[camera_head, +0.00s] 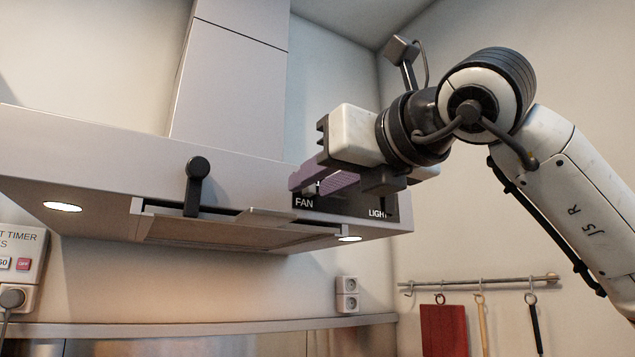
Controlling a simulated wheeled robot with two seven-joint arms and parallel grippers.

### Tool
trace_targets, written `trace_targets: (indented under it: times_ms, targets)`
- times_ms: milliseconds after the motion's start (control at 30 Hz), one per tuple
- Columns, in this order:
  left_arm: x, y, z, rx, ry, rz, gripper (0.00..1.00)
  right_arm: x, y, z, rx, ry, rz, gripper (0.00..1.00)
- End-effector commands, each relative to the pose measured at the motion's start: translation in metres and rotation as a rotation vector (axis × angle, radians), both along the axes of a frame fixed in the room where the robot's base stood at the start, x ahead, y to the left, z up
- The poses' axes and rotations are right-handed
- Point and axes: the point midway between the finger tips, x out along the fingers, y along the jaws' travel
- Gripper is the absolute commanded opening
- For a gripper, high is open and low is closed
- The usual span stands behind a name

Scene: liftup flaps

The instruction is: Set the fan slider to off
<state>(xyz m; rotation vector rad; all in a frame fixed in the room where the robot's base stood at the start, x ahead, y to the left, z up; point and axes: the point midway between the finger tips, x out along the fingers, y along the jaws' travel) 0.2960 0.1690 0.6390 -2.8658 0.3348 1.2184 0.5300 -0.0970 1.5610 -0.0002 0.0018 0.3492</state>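The fan slider is on the dark control panel (343,209) at the right end of the range hood's front, above the white label FAN. A small pale piece, probably its knob (312,188), shows by my fingertips; most of the slider is hidden behind them. My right gripper (311,184) comes in from the right, with its purple fingers at the FAN end of the panel. The two fingers look slightly apart, but I cannot tell whether they touch or grip the knob. My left gripper is out of view.
The light control, labelled LIGHT, sits at the panel's right end, under my gripper. A black handle (196,186) stands on the hood (90,150) left of the panel. Below are a wall socket (347,295) and a rail (480,284) with hanging utensils.

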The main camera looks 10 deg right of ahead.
Motion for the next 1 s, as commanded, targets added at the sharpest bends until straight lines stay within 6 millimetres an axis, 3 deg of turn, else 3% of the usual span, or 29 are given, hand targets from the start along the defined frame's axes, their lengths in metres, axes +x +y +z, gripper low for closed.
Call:
trace_targets:
  times_ms: [233, 500, 1000]
  targets:
    - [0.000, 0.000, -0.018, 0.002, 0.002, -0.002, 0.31, -0.043, -0.016, -0.002, 0.001, -0.007, 0.001, 0.30]
    - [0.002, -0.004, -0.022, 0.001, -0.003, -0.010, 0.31, -0.084, -0.030, 0.000, 0.001, -0.005, 0.002, 0.30]
    - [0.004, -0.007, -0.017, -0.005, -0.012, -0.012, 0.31, -0.092, -0.033, 0.001, 0.000, -0.003, 0.002, 0.30]
